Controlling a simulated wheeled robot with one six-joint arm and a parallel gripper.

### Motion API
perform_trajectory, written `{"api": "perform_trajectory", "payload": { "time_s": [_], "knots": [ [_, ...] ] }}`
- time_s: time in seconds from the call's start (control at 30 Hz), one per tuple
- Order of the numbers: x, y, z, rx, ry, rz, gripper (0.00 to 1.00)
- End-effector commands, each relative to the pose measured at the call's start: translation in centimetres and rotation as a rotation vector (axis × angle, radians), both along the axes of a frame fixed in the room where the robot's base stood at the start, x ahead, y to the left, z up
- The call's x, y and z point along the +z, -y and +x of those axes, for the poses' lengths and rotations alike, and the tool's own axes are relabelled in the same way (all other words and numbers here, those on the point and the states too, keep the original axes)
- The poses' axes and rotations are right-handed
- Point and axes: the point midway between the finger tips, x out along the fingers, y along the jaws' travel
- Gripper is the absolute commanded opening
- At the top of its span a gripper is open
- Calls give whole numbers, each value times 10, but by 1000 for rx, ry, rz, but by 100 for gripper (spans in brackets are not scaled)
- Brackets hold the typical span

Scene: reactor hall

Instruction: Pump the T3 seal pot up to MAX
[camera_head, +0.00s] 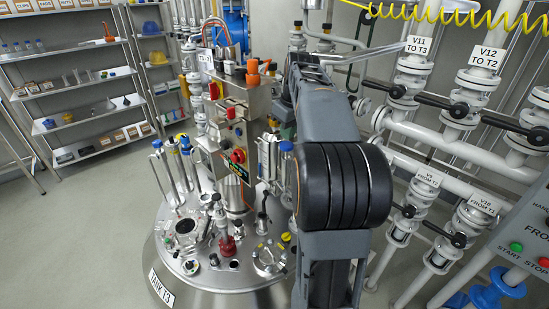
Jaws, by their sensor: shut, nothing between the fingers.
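The tank labelled TANK T3 (215,280) stands in front of me, its round metal lid crowded with fittings. A clear, upright vessel with a blue cap (286,165) stands at the lid's back right, beside a pale framed gauge (266,158). I cannot tell whether either is the seal pot, and no MAX mark or liquid level is readable. A small red fitting with a dark upright stem (227,243) sits near the lid's front; I cannot tell whether it is a pump. My arm rises on the right of the tank, partly covering it. My gripper is not visible.
A metal control box (232,130) with red and orange parts rises over the lid. White pipes with black-handled valves (460,110) line the right side. A start/stop panel (530,250) is at lower right. Shelves (75,90) stand back left; the floor (75,235) there is clear.

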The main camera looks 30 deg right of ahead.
Motion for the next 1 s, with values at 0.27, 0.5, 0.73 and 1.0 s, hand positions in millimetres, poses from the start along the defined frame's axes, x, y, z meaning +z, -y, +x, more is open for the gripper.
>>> {"api": "perform_trajectory", "payload": {
  "time_s": [0.27,0.5,0.73,1.0],
  "knots": [
    [0,0,0,0,0,0,0],
    [-7,0,0,0,0,0,0],
    [-18,0,0,0,0,0,0],
    [-32,0,0,0,0,0,0]
  ]
}}
